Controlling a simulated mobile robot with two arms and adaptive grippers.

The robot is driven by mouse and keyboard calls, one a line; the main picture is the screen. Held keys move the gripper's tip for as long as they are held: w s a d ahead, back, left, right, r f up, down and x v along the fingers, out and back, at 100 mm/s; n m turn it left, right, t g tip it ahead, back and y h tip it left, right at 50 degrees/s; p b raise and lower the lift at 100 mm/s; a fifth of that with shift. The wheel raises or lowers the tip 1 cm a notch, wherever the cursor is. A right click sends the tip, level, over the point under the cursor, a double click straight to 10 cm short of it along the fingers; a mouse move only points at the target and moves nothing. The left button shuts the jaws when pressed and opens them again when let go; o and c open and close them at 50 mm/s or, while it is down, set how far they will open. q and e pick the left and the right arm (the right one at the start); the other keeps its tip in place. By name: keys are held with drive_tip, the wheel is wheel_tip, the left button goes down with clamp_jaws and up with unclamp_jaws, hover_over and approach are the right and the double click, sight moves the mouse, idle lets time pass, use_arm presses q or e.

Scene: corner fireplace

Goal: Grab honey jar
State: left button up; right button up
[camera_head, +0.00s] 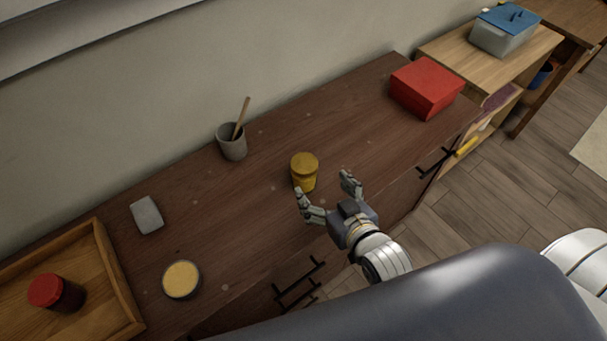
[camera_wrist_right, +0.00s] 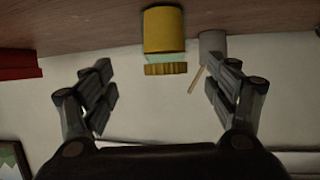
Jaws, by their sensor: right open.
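The honey jar, a yellow jar with a yellow lid (camera_head: 304,172), stands upright on the brown cabinet top. My right gripper (camera_head: 326,190) is open, with its fingers just in front of the jar in the head view. In the right wrist view the jar (camera_wrist_right: 164,30) shows upside down, beyond and between the two spread fingers of the gripper (camera_wrist_right: 160,88). Nothing is between the fingers, and they look apart from the jar. My left gripper is not in view.
A grey cup (camera_head: 232,146) with a wooden stick stands behind left of the jar. A red box (camera_head: 425,88) is to the right. A grey block (camera_head: 146,215), a round yellow-topped tin (camera_head: 182,280) and a wooden tray (camera_head: 113,271) with a red-lidded jar (camera_head: 57,293) are left.

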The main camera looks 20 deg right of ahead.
sight(311, 177)
drive_tip(key=x, duration=0.5)
drive_tip(key=shift+a+r, duration=0.1)
drive_tip(key=shift+p+x, duration=0.45)
drive_tip(key=shift+x, duration=0.35)
drive_tip(key=x, duration=0.4)
drive_tip(key=shift+s+a+f+p, duration=0.1)
drive_tip(key=shift+a+f+p, duration=0.15)
drive_tip(key=shift+p, duration=0.05)
drive_tip(key=c, duration=1.3)
drive_tip(key=shift+r, duration=0.1)
drive_tip(key=shift+c, duration=0.7)
